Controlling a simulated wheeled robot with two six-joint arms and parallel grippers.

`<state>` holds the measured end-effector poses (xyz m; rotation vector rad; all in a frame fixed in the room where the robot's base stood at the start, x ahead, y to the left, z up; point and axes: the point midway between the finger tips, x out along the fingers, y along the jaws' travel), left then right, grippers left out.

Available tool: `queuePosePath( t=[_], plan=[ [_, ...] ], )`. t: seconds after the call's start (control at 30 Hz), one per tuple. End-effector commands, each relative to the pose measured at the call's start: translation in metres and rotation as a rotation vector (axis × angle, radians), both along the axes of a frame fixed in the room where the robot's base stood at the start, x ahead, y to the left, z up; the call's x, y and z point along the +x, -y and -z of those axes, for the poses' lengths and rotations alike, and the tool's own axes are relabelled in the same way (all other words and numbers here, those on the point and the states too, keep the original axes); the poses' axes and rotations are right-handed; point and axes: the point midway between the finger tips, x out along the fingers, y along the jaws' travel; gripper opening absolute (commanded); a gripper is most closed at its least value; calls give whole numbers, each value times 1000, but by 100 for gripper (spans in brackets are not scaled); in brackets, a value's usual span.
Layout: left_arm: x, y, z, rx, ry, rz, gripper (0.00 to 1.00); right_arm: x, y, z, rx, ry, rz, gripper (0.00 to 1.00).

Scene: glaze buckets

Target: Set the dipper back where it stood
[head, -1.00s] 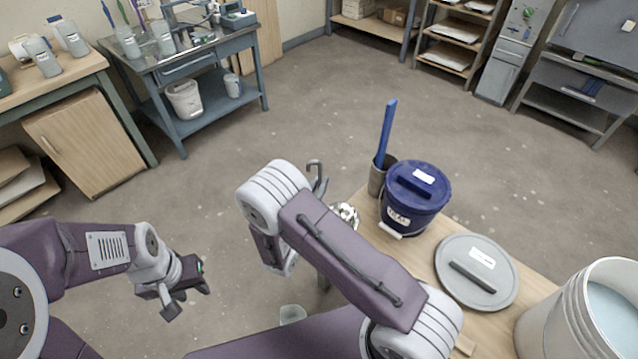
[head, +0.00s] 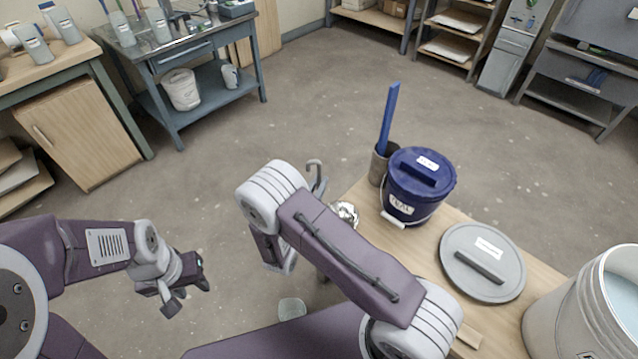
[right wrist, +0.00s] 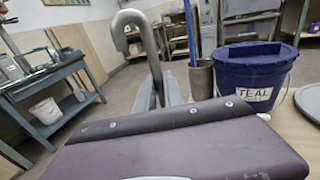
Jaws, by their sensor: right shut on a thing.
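The dipper shows as a grey hooked handle (head: 316,178) behind my right forearm in the head view. The hook also stands up in the right wrist view (right wrist: 131,22), its shaft running down into my right gripper (right wrist: 168,90). That gripper is shut on the handle; in the head view my own arm hides it. A pale cup (head: 292,309) shows below the arm; I cannot tell whether it is the dipper's bowl. My left gripper (head: 188,294) is open and empty over the floor, well left of the table.
Open floor lies beyond.

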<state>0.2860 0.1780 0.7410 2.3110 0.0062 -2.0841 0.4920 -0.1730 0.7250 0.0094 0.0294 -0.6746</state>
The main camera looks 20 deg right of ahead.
Motion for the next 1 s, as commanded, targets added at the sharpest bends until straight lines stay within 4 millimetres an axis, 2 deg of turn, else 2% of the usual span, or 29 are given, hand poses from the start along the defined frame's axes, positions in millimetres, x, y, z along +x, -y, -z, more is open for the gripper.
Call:
queuePosePath(
  t=[0.43, 0.47, 0.5, 0.53, 0.77, 0.9, 1.0],
  plan=[
    [0, 0, 8, 0, 0, 0, 36, 0, 0, 9, -1, 1, 0, 0],
    [0, 0, 7, 0, 0, 0, 36, 0, 0, 8, -1, 1, 0, 20],
    [0, 0, 7, 0, 0, 0, 36, 0, 0, 8, -1, 1, 0, 32],
    [0, 0, 7, 0, 0, 0, 36, 0, 0, 8, -1, 1, 0, 37],
    [0, 0, 7, 0, 0, 0, 36, 0, 0, 8, 0, 0, 0, 37],
    [0, 0, 7, 0, 0, 0, 36, 0, 0, 9, 0, 0, 0, 73],
    [0, 0, 7, 0, 0, 0, 36, 0, 0, 9, 0, 0, 0, 73]
  ],
)
